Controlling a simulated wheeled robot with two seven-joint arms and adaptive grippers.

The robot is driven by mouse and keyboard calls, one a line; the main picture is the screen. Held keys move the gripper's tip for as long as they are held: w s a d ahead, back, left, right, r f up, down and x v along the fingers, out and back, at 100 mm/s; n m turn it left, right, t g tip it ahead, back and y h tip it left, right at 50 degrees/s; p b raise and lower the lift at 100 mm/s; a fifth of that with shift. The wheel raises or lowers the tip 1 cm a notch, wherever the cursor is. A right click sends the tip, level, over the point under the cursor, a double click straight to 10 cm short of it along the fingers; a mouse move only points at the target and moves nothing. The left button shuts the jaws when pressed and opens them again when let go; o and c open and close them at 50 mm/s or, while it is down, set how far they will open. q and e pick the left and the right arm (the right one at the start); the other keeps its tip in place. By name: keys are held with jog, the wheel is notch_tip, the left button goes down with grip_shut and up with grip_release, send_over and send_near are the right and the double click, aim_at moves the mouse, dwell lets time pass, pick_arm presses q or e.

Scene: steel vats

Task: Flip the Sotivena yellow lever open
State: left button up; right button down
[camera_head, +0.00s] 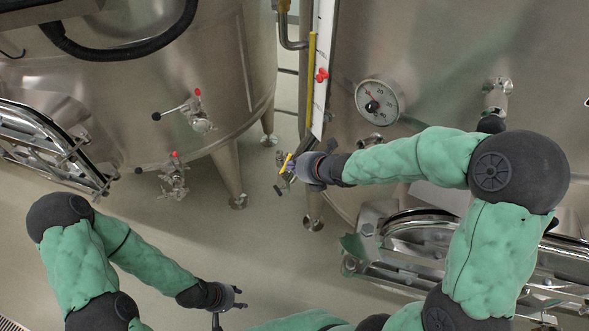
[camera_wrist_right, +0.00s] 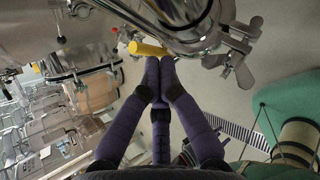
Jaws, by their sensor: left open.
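The yellow lever (camera_head: 284,163) shows at the valve between the two vats, beside the right vat's leg. In the right wrist view the yellow lever (camera_wrist_right: 148,49) is a short yellow cylinder just past my fingertips. My right gripper (camera_head: 292,168) is at the lever; its dark fingers (camera_wrist_right: 159,68) are drawn together, with nothing seen between them. The tips are very close to the lever; I cannot tell whether they touch it. My left gripper (camera_head: 240,298) is open and empty, low over the floor, far from the lever.
The left vat (camera_head: 130,85) carries two small valves with red-tipped handles (camera_head: 197,92). The right vat (camera_head: 440,70) has a round gauge (camera_head: 380,102) and a metal hatch (camera_head: 430,235) below my right arm. Steel legs (camera_head: 229,172) stand near the lever. The middle floor is clear.

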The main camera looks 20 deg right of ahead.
jog(key=shift+w+d+r, duration=0.1)
jog(key=shift+w+r, duration=0.1)
jog(key=shift+r, duration=0.05)
jog(key=shift+w+r+p, duration=0.2)
jog(key=shift+r+p, duration=0.45)
jog(key=shift+r, duration=0.3)
jog(key=shift+s, duration=0.1)
jog(key=v, duration=0.7)
jog(key=shift+s+f, duration=0.15)
jog(key=shift+s, duration=0.15)
